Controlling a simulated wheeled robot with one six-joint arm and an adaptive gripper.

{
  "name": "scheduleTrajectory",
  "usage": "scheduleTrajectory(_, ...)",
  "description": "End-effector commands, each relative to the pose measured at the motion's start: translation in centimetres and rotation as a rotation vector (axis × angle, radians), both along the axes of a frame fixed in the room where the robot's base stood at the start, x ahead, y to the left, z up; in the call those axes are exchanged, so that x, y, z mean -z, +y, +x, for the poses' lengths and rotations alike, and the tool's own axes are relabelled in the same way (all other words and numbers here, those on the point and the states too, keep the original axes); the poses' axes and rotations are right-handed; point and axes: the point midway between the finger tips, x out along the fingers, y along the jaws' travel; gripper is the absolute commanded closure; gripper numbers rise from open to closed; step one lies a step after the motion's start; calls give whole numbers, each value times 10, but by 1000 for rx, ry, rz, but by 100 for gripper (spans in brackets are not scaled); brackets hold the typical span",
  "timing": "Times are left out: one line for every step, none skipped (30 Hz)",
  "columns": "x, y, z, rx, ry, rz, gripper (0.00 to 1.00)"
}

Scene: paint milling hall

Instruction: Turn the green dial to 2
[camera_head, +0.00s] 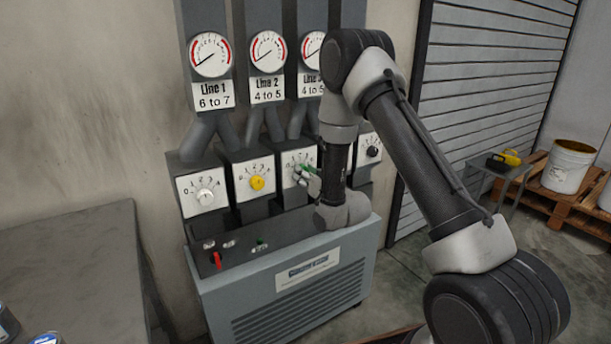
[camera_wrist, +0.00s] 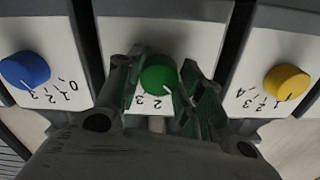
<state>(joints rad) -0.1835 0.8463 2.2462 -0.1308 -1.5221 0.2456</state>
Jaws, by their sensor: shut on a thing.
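The green dial (camera_wrist: 158,77) sits on the third white panel, under the Line 3 gauge (camera_head: 312,50). It lies between the two fingers of my gripper (camera_wrist: 160,88), which are shut on it. The wrist view is upside down. It shows the figures 3 and 2 below the dial; the other figures are hidden by the fingers. The dial's white mark points down and slightly right, just right of the 2. In the head view my gripper (camera_head: 308,174) reaches the panel (camera_head: 296,157) from the right and covers most of the dial.
The yellow dial (camera_head: 257,183) and white dial (camera_head: 205,197) are to the left. A red switch (camera_head: 215,260) is on the ledge below. A grey table (camera_head: 75,250) stands left.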

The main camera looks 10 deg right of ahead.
Motion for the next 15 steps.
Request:
scheduleTrajectory(0, 0, 0, -1, 12, 37, 87)
scheduleTrajectory(0, 0, 0, -1, 20, 64, 87)
scheduleTrajectory(0, 1, 0, -1, 32, 99, 87)
scheduleTrajectory(0, 1, 0, -1, 41, 127, 87)
scheduleTrajectory(0, 1, 0, -1, 50, 154, 87)
scheduleTrajectory(0, 1, 0, -1, 62, 190, 87)
scheduleTrajectory(0, 1, 0, -1, 71, 218, 87)
scheduleTrajectory(0, 1, 0, -1, 79, 244, 87)
scheduleTrajectory(0, 1, 0, -1, 91, 281, 87)
scheduleTrajectory(0, 1, 0, -1, 100, 308, 87)
scheduleTrajectory(0, 1, 0, -1, 109, 335, 87)
scheduleTrajectory(0, 1, 0, 0, 120, 369, 87)
scheduleTrajectory(0, 1, 0, 0, 128, 395, 87)
scheduleTrajectory(0, 1, 0, 0, 137, 420, 87)
scheduleTrajectory(-1, 1, 0, 0, 147, 453, 87)
